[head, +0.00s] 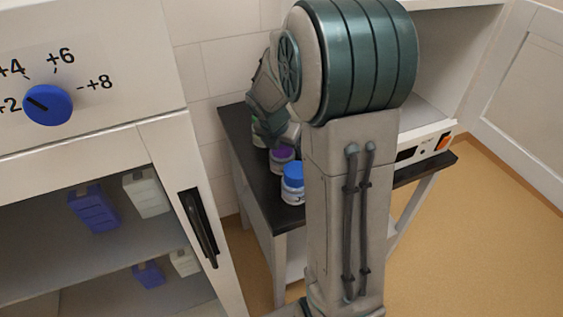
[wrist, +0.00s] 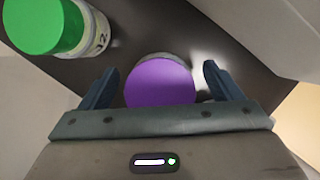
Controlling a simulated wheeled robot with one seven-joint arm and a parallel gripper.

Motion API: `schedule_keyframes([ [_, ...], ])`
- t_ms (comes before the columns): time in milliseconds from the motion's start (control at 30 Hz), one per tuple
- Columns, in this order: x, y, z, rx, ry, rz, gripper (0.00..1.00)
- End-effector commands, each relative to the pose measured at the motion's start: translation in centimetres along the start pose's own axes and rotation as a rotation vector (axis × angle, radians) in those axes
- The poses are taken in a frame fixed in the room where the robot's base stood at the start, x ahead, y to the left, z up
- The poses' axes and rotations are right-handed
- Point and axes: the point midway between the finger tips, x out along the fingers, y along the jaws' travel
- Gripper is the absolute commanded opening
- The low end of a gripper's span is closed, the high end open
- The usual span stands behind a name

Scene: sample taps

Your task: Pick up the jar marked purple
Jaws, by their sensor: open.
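The jar with the purple lid (wrist: 160,83) is in the wrist view, between the two fingers of my gripper (wrist: 158,88). The fingers are open, one on each side of the lid, with a small gap on the right; I cannot tell if the left finger touches. In the head view the purple-lidded jar (head: 282,155) stands on the dark tabletop behind a blue-lidded jar, partly hidden by my arm. My gripper is mostly hidden there by my own arm.
A green-lidded jar (wrist: 45,25) stands at the upper left in the wrist view. A blue-lidded jar (head: 293,182) stands near the front of the dark table (head: 240,130). A white device (head: 425,148) is at the table's right. A cabinet with a blue knob (head: 47,105) is at left.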

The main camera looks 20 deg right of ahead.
Motion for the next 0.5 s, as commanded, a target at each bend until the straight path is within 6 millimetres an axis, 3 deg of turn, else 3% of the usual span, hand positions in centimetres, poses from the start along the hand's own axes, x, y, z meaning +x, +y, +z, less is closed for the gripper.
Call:
schedule_keyframes([
  [233,0.19,0.03,0.01,0.0,-0.001,0.001,0.85],
  [267,0.19,0.03,0.01,0.0,-0.001,0.001,0.8],
  [467,0.18,0.03,0.01,0.001,0.0,0.001,0.24],
  [500,0.15,0.04,0.04,0.001,-0.001,0.001,0.2],
])
